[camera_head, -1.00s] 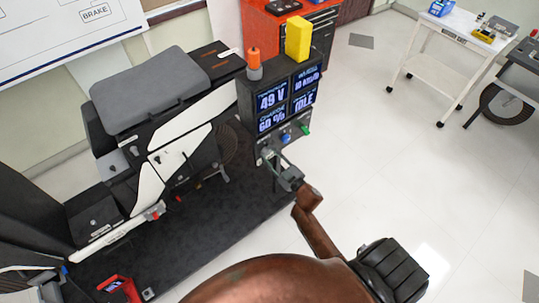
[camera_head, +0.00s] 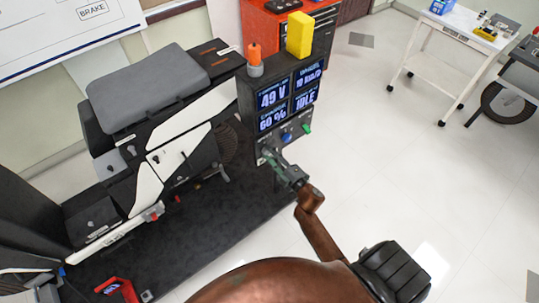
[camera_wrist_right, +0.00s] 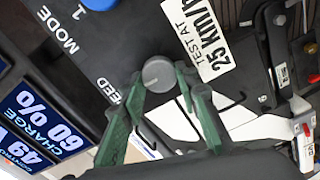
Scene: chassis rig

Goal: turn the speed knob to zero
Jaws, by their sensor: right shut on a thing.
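The grey round speed knob (camera_wrist_right: 158,73) shows in the right wrist view beside a partly covered label ending in "PEED". My right gripper (camera_head: 268,155) reaches the lower left of the console's front. Its green fingers stand either side of the knob and are shut on it, as the right wrist view (camera_wrist_right: 155,88) shows. The knob's pointer mark cannot be made out. The console display (camera_head: 289,96) reads 49 V, 60 %, IDLE and a speed that looks like 10 km/h. My left gripper is not in view.
A blue mode knob (camera_head: 287,138) and a green control (camera_head: 306,129) sit right of the gripper. An orange beacon (camera_head: 255,60) and a yellow block (camera_head: 299,36) stand on top. A sticker (camera_wrist_right: 197,38) reads "TEST AT 25 KM/". A grey seat (camera_head: 150,88) is at left.

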